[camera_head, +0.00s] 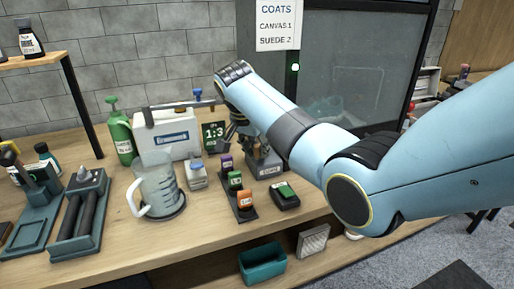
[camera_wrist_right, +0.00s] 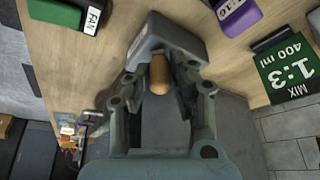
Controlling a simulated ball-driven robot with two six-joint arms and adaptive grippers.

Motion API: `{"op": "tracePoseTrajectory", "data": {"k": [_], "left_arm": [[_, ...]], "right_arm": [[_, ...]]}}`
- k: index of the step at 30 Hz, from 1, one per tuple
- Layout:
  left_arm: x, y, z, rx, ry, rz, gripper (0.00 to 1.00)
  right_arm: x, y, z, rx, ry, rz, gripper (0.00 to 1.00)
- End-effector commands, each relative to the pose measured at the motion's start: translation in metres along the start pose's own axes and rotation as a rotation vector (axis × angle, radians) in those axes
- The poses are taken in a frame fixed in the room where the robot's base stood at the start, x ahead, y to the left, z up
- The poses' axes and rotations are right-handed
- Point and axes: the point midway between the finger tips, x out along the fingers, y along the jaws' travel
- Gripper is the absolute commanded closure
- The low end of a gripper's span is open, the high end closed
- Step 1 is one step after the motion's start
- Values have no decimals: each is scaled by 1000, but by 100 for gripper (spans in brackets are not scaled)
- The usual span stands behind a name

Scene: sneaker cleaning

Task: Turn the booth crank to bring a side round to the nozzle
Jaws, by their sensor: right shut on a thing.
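My right gripper (camera_head: 240,138) reaches down to the bench beside a grey labelled block (camera_head: 264,163). In the right wrist view its two fingers (camera_wrist_right: 160,82) are closed around a brown rounded knob (camera_wrist_right: 159,70), which looks like the crank's handle. The grey block (camera_wrist_right: 168,34) lies just beyond the fingertips there. The crank arm and the knob's far side are hidden by the fingers. The booth (camera_head: 345,75), with a greyish glass front, stands behind my right arm, which covers part of it. Neither the nozzle nor a sneaker can be made out. My left gripper is out of view.
A FAN button box (camera_head: 285,195), a rack of coloured dose blocks (camera_head: 240,197) and a clear jug (camera_head: 160,185) stand close by on the bench. A ratio sign (camera_head: 214,135) is behind. A teal bin (camera_head: 262,263) sits below the front edge.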

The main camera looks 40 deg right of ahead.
Motion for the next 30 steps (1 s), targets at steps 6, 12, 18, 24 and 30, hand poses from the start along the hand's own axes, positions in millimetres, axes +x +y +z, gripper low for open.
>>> {"op": "tracePoseTrajectory", "data": {"k": [6, 12, 18, 24, 30], "left_arm": [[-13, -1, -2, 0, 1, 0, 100], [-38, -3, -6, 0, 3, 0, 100], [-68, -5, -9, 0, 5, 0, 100], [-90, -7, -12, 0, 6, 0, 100], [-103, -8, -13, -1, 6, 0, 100]], "right_arm": [[-3, 3, -2, -44, -1, -18, 100], [-4, 10, -4, -153, -2, -61, 100], [-4, 18, -8, -309, -4, -123, 100], [-1, 25, -12, -465, -5, -189, 100], [3, 30, -16, -595, -5, -243, 100]]}}
